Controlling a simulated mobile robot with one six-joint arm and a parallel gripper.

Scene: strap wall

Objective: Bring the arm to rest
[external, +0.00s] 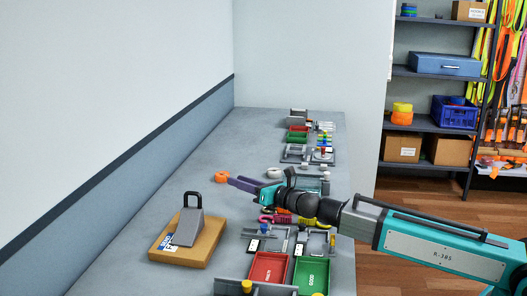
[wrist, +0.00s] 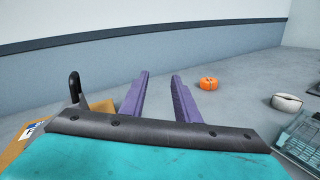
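My gripper (external: 242,183) is stretched out over the workbench (external: 212,162) from the right in the external view. It has purple fingers on a teal and black wrist. In the wrist view, the two fingers (wrist: 160,92) stand apart with a clear gap between them. Nothing is held between them. An orange roll (wrist: 208,83) lies on the bench beyond the fingertips, to the right, and apart from them; it also shows in the external view (external: 221,176).
A cardboard box (external: 205,250) with a grey weight (external: 188,226) lies at the front left. Red (external: 268,269) and green (external: 312,275) trays stand at the front right. Several fixtures line the right side of the bench. A white roll (wrist: 287,102) lies right of the fingers.

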